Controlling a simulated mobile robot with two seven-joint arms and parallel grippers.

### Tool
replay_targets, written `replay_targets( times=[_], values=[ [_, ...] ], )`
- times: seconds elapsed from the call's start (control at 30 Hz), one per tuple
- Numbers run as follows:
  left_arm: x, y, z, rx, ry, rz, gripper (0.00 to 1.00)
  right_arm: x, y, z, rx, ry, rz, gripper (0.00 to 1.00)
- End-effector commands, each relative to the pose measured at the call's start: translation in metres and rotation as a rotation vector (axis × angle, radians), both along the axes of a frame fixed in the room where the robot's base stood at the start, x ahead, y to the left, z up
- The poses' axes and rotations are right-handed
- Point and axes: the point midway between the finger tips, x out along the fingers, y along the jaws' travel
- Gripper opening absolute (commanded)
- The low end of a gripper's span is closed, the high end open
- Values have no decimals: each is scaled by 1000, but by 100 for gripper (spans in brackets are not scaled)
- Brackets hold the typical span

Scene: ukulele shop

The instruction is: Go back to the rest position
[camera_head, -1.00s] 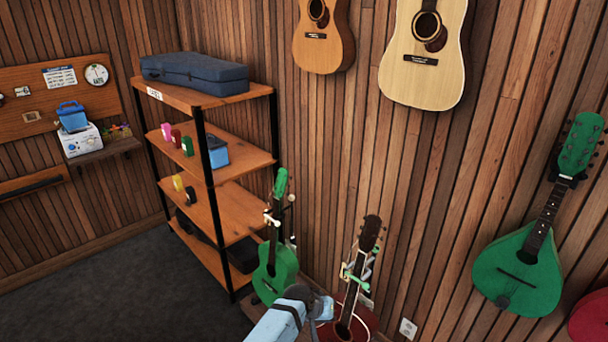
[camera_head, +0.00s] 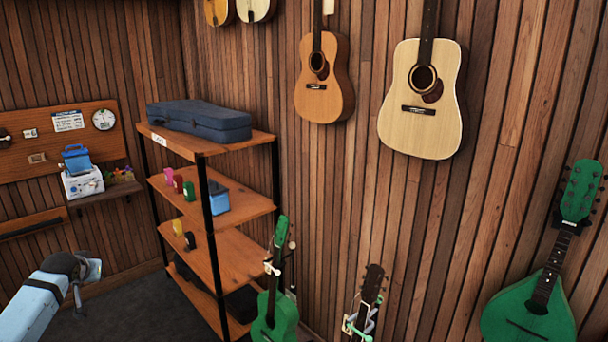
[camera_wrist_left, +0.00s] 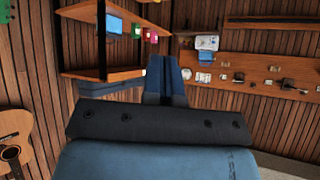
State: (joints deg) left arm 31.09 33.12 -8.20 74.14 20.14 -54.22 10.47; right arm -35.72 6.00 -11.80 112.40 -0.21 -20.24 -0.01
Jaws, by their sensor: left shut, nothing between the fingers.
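My left arm comes in from the lower left in the head view, its blue-grey link angled up. My left gripper (camera_head: 92,268) is at the end, in front of the lower left of the shelf unit and over the dark floor. In the left wrist view its two blue fingers (camera_wrist_left: 165,72) are together, with nothing between them. My right gripper is in neither view.
A wooden shelf unit (camera_head: 224,249) with a blue case (camera_head: 200,118) on top stands right of the arm. Green (camera_head: 275,310) and dark-necked (camera_head: 369,290) instruments stand at the bottom. Guitars (camera_head: 422,95) hang on the wall. Floor (camera_head: 130,312) beside the arm looks clear.

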Motion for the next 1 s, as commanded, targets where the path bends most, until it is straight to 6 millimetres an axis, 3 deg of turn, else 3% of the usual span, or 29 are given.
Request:
replay_targets(
  times=[0.1,0.27,0.5,0.7,1.0],
  values=[
    [-9,40,38,51,-40,33,0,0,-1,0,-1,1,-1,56],
    [-19,79,83,118,-94,61,0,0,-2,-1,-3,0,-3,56],
    [4,80,131,436,-352,-55,0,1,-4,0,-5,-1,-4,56],
    [11,68,172,710,-540,-169,0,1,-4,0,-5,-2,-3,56],
    [-14,-14,54,600,-461,-283,0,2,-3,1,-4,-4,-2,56]
  ],
)
